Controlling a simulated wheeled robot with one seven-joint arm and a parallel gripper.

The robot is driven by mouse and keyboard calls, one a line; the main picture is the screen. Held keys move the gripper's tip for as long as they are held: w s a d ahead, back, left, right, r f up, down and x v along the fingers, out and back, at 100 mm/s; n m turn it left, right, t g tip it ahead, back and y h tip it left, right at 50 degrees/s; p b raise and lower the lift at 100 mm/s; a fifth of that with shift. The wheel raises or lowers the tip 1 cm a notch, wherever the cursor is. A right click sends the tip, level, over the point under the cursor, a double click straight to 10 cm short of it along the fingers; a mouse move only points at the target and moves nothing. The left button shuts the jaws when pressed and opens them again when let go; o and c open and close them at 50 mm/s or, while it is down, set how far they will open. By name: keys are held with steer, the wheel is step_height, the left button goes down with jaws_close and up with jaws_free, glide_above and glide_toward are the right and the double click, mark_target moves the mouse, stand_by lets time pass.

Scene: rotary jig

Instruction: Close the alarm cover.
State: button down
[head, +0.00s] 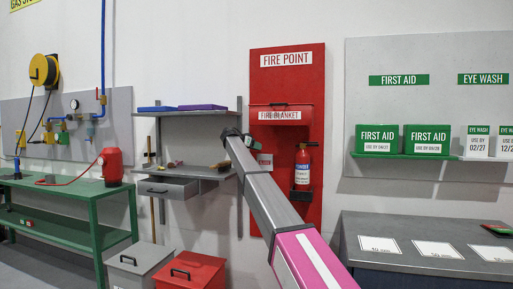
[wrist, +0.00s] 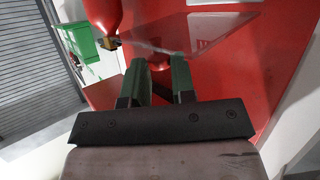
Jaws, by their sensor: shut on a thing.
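The alarm cover looks like a clear, see-through panel (wrist: 215,32) in the wrist view, standing out in front of the red fire point board (wrist: 268,60). My gripper (wrist: 160,62) has its two dark green fingers at the near edge of this panel, shut on it with a gap between the fingers. In the head view my gripper (head: 233,136) is at the left edge of the red board (head: 287,88), and my arm hides part of that area. The alarm itself is hidden or too small to make out.
A red fire extinguisher (head: 302,167) hangs right of my gripper. A fire blanket box (head: 285,114) is above it. A grey shelf unit (head: 180,171) with an open drawer stands close on the left. Red and grey bins (head: 190,272) stand below.

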step_height(320, 180, down, 7)
steer(key=m+t+h, duration=0.3)
steer(key=m+h, duration=0.1)
steer(key=shift+s+t, duration=0.3)
steer(key=shift+s, duration=0.1)
steer(key=shift+a+f, duration=0.1)
steer(key=c, duration=0.9)
jaws_free()
steer(key=shift+c, duration=0.2)
steer(key=s+a+r, duration=0.8)
steer(key=r, duration=0.3)
steer(key=shift+a, duration=0.2)
